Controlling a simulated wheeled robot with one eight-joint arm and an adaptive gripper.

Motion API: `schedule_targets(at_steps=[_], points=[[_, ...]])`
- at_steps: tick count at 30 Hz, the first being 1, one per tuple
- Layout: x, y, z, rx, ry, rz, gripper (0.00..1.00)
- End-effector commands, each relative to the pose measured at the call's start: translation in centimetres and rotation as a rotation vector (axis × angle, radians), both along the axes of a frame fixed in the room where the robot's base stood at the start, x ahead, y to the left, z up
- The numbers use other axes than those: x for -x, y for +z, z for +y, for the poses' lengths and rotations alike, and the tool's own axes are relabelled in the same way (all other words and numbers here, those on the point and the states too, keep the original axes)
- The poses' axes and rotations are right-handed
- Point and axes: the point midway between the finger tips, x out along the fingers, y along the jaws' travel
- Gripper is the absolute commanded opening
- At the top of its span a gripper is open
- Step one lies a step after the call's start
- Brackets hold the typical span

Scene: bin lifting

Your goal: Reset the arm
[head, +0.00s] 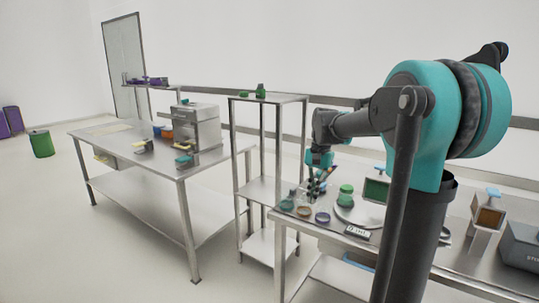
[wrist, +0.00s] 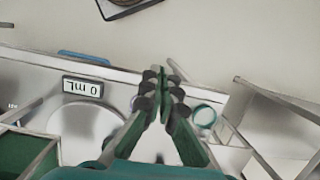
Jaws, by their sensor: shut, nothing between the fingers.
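My gripper (head: 316,188) hangs over the left end of the right-hand steel table (head: 455,262), beside the small jars and dishes. In the wrist view my gripper (wrist: 165,78) has its dark-tipped green fingers together, with nothing visible between them. My arm reaches from the teal shoulder at the right, out over the table, and bends down at the wrist. In the head view the fingertips are small, and I cannot tell their exact height above the table.
A green-lidded jar (head: 346,194) stands by the scale's display (head: 357,233). Small dishes (head: 322,217) sit near the table's front edge. A narrow steel shelf (head: 268,98) stands just left. Another table (head: 130,148) is farther left. A green bin (head: 41,144) stands on open floor.

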Motion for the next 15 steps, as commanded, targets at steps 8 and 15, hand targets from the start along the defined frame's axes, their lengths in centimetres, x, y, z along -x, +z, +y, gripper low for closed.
schedule_targets(at_steps=[8,15], points=[[2.5,-3.2,-0.8,0.006,0.073,-0.091,0.00],[6.4,-7.9,-2.0,0.029,0.187,-0.222,0.00]])
